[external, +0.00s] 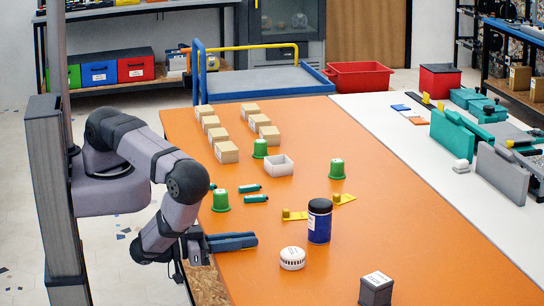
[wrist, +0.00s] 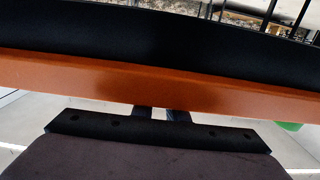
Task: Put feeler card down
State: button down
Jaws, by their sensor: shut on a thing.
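My gripper (external: 250,241) reaches low over the left edge of the orange table (external: 345,255), pointing right. Its long dark blue parts lie close together, one above the other. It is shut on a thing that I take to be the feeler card. The card's own outline cannot be picked out in the external view, nor whether it touches the table. In the wrist view the fingers (wrist: 160,113) show only as short stubs, and a wide orange band and a dark band hide what lies past them.
Right of my gripper stand a white round puck (external: 292,258), a blue jar with a black lid (external: 319,222) and yellow pieces (external: 294,215). A dark grey box (external: 376,289) stands at the front.

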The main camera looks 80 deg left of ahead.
jog(key=c, duration=1.7)
grip_release()
jog(key=shift+c, duration=0.2)
jog(key=shift+f, duration=0.1)
jog(key=shift+s+d+b, duration=0.15)
jog(key=shift+s+b, duration=0.2)
jog(key=shift+s, duration=0.3)
jog(key=shift+s+b, duration=0.4)
jog(key=shift+s, duration=1)
jog(key=shift+s+b, duration=0.45)
jog(key=shift+s, duration=1.2)
jog(key=shift+o, duration=0.6)
